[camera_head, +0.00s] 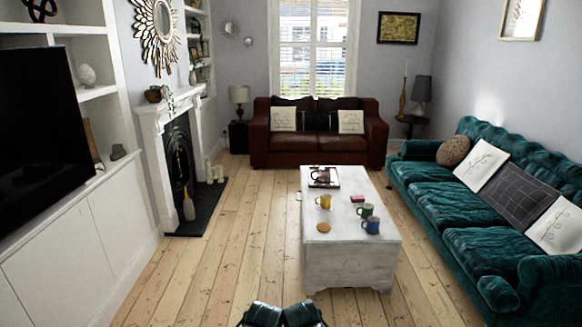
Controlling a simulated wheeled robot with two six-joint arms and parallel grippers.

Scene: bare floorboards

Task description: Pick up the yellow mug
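The yellow mug (324,201) stands upright on the white chest-like coffee table (345,262), left of the green mug and the blue mug. Nothing touches it. Two dark parts of my own body show side by side at the bottom edge, in the middle, well short of the table. They look like the ends of my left arm (262,315) and my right arm (303,314). No fingers can be made out on them, and nothing is seen held there.
A green mug (366,210), a blue mug (372,225), a round coaster (323,227), a red item (357,198) and a tray (312,182) share the tabletop. A teal sofa (455,214) stands right, a brown sofa (318,151) behind. Bare floorboards (225,255) lie open on the left.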

